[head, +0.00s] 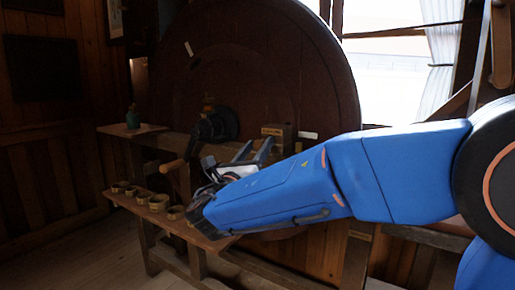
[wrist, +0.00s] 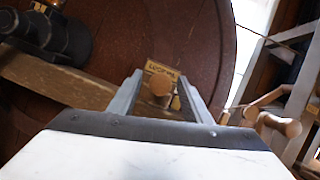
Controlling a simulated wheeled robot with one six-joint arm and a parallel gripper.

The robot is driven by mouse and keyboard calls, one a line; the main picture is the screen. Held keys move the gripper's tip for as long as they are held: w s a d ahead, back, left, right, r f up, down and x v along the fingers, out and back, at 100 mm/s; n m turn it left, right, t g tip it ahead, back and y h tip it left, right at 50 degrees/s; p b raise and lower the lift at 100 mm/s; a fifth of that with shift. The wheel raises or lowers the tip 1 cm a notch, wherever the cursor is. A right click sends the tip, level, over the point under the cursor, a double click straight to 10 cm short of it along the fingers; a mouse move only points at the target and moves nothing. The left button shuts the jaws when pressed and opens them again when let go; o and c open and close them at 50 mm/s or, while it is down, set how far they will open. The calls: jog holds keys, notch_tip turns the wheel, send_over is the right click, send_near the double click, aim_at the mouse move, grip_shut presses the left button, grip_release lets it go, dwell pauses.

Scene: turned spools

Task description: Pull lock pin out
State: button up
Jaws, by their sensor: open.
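My gripper (head: 254,149) is open, with its two fingers pointing at the lathe's wooden bench. In the wrist view the fingers (wrist: 162,88) stand apart on either side of a round light-wood knob (wrist: 158,84), which may be the lock pin's head. A small peg-like piece (wrist: 176,103) shows just right of the knob. A lettered wooden plate (wrist: 163,70) is behind the knob; its words are too blurred to read. I cannot tell whether the fingers touch the knob. In the head view a wooden block (head: 278,131) stands beyond the fingertips, and the knob cannot be made out.
A large dark wheel (head: 320,70) stands behind the bench (head: 170,145). A dark metal headstock (head: 222,122) is left of my gripper. Several small wooden cups (head: 157,202) stand on a low shelf at left. A green pot (head: 132,118) sits on the bench's left end.

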jog(key=v, duration=1.7)
jog(key=shift+s+a, duration=0.15)
jog(key=w+d+f+m+g+h, duration=0.1)
jog(key=d+f+m+g, duration=0.3)
jog(key=d, duration=0.8)
jog(key=d+f+m+g+h, duration=0.1)
jog(key=d+f+m+g, duration=0.3)
jog(key=d, duration=0.7)
jog(key=s+d+f+m+g+y, duration=0.1)
jog(key=s+d+f+m+g, duration=0.25)
jog(key=d, duration=0.25)
jog(key=s+d+f+m+g+y, duration=0.1)
jog(key=s+d+f+m+g, duration=0.1)
jog(key=s+d+m+g, duration=0.3)
jog(key=s+f+m+y, duration=0.4)
jog(key=s+m+y, duration=0.1)
jog(key=m, duration=0.3)
jog(key=s+f+m+t+y, duration=0.1)
jog(key=s+f+m+y, duration=0.3)
jog(key=s+m, duration=0.3)
jog(key=shift+f+m+y, duration=0.3)
jog(key=shift+m+y, duration=0.3)
jog(key=shift+m, duration=0.55)
